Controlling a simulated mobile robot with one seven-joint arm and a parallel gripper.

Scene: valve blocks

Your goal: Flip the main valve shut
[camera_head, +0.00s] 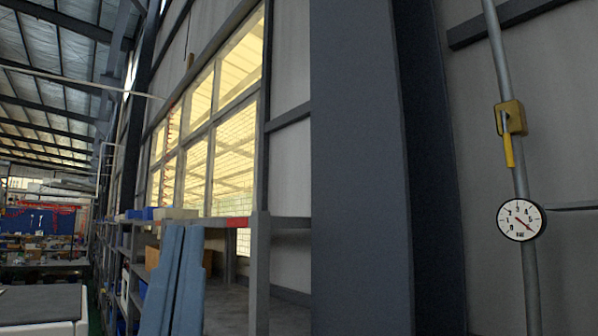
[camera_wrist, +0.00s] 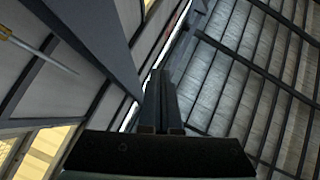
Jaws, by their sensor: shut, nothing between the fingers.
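The main valve (camera_head: 510,118) is a yellow block on a grey vertical pipe (camera_head: 495,45) at the right of the head view. Its yellow lever (camera_head: 508,152) points down, roughly along the pipe. My gripper (camera_wrist: 158,74) shows only in the wrist view, where its two dark fingers lie together, shut and empty. It points up towards the roof and wall, with nothing touching it. The main valve cannot be made out for sure in the wrist view, and my gripper is not in the head view.
A round white gauge (camera_head: 521,220) sits on the pipe below the valve. A wide dark column (camera_head: 362,180) stands left of the pipe. A grey shelf (camera_head: 262,270) with blue panels (camera_head: 175,280) stands further left. A small yellowish part (camera_wrist: 6,33) with a thin rod shows in the wrist view.

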